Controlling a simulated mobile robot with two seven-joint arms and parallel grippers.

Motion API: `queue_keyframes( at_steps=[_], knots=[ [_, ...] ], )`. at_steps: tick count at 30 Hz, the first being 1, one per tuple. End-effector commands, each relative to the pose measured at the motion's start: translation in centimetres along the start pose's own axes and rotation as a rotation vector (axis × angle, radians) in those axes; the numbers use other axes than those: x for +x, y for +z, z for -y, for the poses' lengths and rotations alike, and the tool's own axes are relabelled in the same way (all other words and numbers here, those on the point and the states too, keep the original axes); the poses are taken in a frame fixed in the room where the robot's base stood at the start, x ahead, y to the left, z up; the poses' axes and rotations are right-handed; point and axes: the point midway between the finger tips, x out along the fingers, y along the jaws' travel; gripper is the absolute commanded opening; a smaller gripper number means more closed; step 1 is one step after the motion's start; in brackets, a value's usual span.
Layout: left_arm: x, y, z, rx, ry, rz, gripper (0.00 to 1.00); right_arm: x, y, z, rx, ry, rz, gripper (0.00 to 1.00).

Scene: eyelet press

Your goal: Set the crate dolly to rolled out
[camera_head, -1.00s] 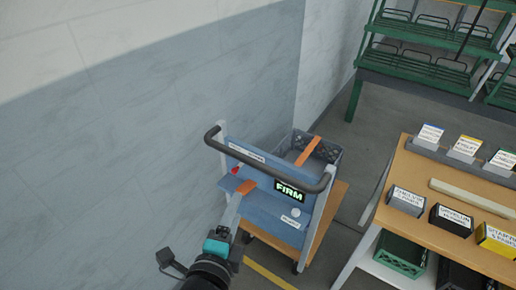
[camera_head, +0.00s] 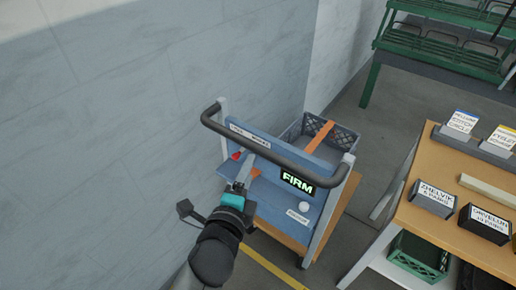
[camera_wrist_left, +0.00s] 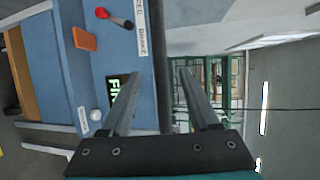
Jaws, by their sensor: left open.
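The crate dolly (camera_head: 290,208) is a blue-panelled cart with grey posts, a wooden deck and a black push handle (camera_head: 265,152) along its top. It stands beside the wall. A grey crate (camera_head: 342,139) with an orange strap sits behind its panel. My left gripper (camera_head: 249,165) is open at the handle's left half. In the left wrist view the dark handle (camera_wrist_left: 161,60) shows between the spread fingers (camera_wrist_left: 157,77); I cannot tell whether they touch it. My right gripper is out of view.
The dolly's panel carries a lit "FIRM" sign (camera_head: 298,183), a red-tipped lever (camera_head: 237,155) and a white knob (camera_head: 305,206). A wooden bench (camera_head: 440,235) with labelled boxes stands at right. A green rack (camera_head: 440,55) stands behind. Grey floor lies between dolly and bench.

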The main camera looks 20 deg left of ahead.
Motion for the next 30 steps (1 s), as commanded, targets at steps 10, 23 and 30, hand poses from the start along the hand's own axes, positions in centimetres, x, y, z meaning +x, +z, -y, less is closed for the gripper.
queue_keyframes(
  at_steps=[10, 23, 30],
  knots=[
    [5.4, 0.0, 0.0, -0.001, -0.002, 0.0, 0.62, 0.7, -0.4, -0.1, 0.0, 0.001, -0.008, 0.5],
    [9.7, 0.0, 0.0, -0.001, -0.001, 0.0, 0.62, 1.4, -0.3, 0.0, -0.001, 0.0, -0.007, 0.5],
    [9.9, 0.0, 0.0, -0.002, 0.001, 0.0, 0.62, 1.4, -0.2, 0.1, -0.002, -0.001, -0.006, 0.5]
  ],
)
